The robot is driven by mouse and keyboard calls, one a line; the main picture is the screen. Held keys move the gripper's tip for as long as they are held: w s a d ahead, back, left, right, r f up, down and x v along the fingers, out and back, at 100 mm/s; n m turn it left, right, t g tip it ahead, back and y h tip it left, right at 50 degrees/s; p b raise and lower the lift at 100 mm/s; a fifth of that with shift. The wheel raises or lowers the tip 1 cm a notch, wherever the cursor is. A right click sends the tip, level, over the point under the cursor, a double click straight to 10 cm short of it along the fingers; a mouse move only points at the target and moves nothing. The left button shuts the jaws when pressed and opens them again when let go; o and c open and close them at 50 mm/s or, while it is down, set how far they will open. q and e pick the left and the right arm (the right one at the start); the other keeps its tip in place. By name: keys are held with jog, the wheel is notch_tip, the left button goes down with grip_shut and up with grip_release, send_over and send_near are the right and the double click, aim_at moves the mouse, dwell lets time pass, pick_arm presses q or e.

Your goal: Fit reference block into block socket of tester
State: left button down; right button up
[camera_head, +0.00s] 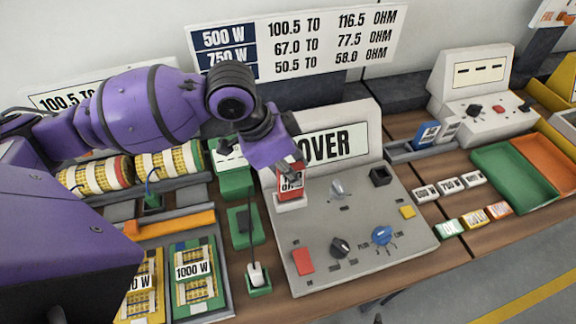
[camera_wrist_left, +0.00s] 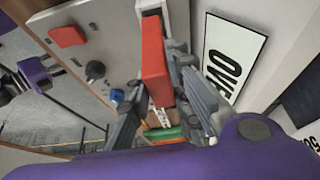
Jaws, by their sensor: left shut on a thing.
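The red reference block (camera_head: 290,180), with a white label, is upright in my left gripper (camera_head: 289,164) at the left side of the grey tester (camera_head: 325,215). It also shows in the left wrist view (camera_wrist_left: 155,70), between the grey fingers of my left gripper (camera_wrist_left: 165,100). A pale base (camera_head: 291,203) on the tester lies right under the block; I cannot tell whether the block is seated in it or just above. A dark square socket-like part (camera_head: 380,176) is at the tester's right. A purple and dark shape (camera_wrist_left: 38,76) in the wrist view looks like my right gripper.
The tester has a display reading OVER (camera_head: 335,144), a red button (camera_head: 303,261), a black knob (camera_head: 340,248) and a blue knob (camera_head: 382,235). Green parts (camera_head: 243,226) stand close on its left. A green tray (camera_head: 513,176) and several small labelled blocks are to the right.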

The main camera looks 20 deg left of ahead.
pick_arm(q)
notch_tip(320, 180, down, 4)
jog(key=shift+a+r+b, duration=0.1)
jog(key=shift+r+b, duration=0.05)
jog(key=shift+b, duration=1.1)
jog(key=shift+w+a+f, duration=0.1)
jog(key=shift+w+f, duration=0.05)
jog(key=shift+f, duration=0.2)
jog(key=shift+s+r, duration=0.2)
jog(key=shift+r, duration=0.25)
jog(key=c, duration=1.9)
grip_release()
jog(key=shift+o, duration=1.4)
jog(key=shift+w, duration=0.2)
jog(key=shift+s, duration=0.1)
jog(key=shift+r, duration=0.35)
jog(key=p+v, duration=0.1)
jog(key=v, duration=1)
jog(key=shift+s, duration=0.2)
pick_arm(e)
jog(key=shift+s+d+f, duration=0.2)
jog(key=shift+s+f, duration=0.45)
jog(key=shift+s, duration=0.2)
